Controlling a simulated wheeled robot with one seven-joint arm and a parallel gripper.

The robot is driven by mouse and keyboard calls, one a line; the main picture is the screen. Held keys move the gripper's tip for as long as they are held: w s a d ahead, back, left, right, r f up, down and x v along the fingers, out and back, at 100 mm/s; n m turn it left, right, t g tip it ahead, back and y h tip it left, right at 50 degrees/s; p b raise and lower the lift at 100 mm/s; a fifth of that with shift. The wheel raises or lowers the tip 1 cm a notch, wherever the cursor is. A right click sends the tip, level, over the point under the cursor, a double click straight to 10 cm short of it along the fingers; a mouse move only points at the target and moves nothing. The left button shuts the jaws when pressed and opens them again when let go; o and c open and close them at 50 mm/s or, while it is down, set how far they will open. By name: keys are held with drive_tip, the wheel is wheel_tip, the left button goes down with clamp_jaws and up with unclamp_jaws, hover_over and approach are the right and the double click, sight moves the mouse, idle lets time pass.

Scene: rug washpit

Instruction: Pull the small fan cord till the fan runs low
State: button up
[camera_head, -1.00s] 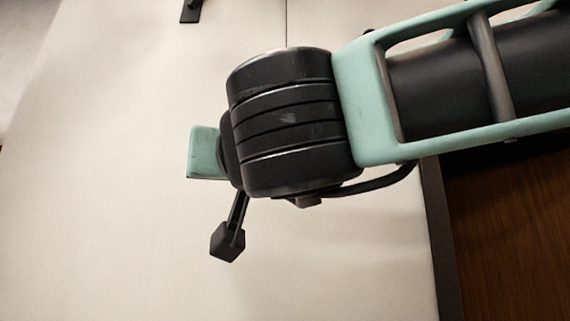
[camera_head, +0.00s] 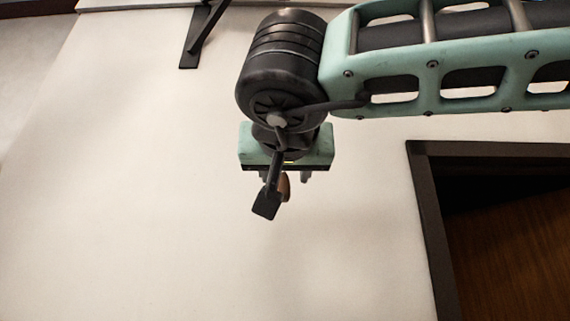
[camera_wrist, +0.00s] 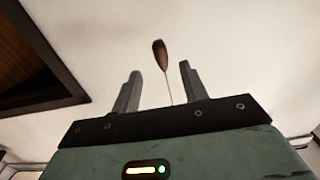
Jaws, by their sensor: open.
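A brown, drop-shaped cord pull (camera_wrist: 160,52) on a thin pale cord (camera_wrist: 168,88) shows in the wrist view. In the head view my gripper (camera_head: 285,177) points down the picture, and the brown pull (camera_head: 284,187) shows partly behind a dark part of my wrist. My gripper is open and holds nothing. The fan itself is not in view, and the cord's upper run is hidden in the head view.
A dark-framed opening (camera_head: 425,200) with brown wood inside is at the right of the head view. A black bracket-like bar (camera_head: 200,38) stands at the top left. The pale surface (camera_head: 140,190) around my gripper is clear.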

sight(285, 189)
drive_tip(key=shift+w+d, duration=0.15)
drive_tip(key=shift+w, duration=4.45)
drive_tip(key=c, duration=0.9)
